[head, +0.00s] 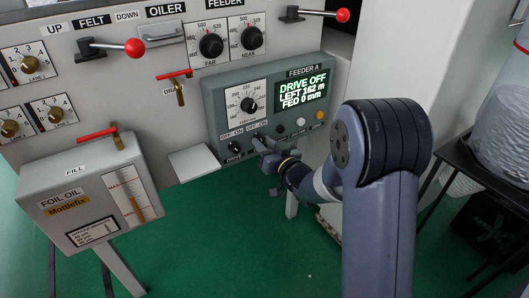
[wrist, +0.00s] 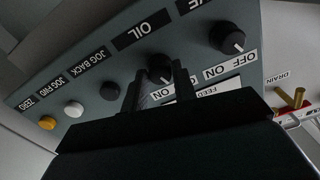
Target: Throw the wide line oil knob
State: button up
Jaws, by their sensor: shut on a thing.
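The oil knob (wrist: 159,67) is a small black rotary knob on the grey feeder panel (head: 215,100). In the wrist view, which shows the panel upside down, it sits beside the OIL label (wrist: 139,30) and an OFF/ON plate. My gripper (wrist: 160,85) is shut on the knob, one dark finger on each side. In the head view my gripper (head: 260,142) is at the panel's lower edge and hides most of the knob. I cannot clearly tell where its pointer stands.
The drive knob (wrist: 228,38) is close beside, its pointer toward OFF. Black, white (wrist: 74,109) and yellow (wrist: 47,123) buttons line the other side. The display (head: 301,92) reads DRIVE OFF, LEFT 162 m, FED 0 mm. A foil oil tank (head: 85,190) with a red-handled valve stands left.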

jog(key=shift+n+b, duration=0.9)
jog(key=shift+n, duration=0.2)
jog(key=o, duration=1)
jog(key=p+v, duration=0.2)
jog(key=v, duration=0.8)
jog(key=shift+s+d, duration=0.25)
jog(key=shift+s, duration=0.05)
jog(key=shift+w, duration=0.1)
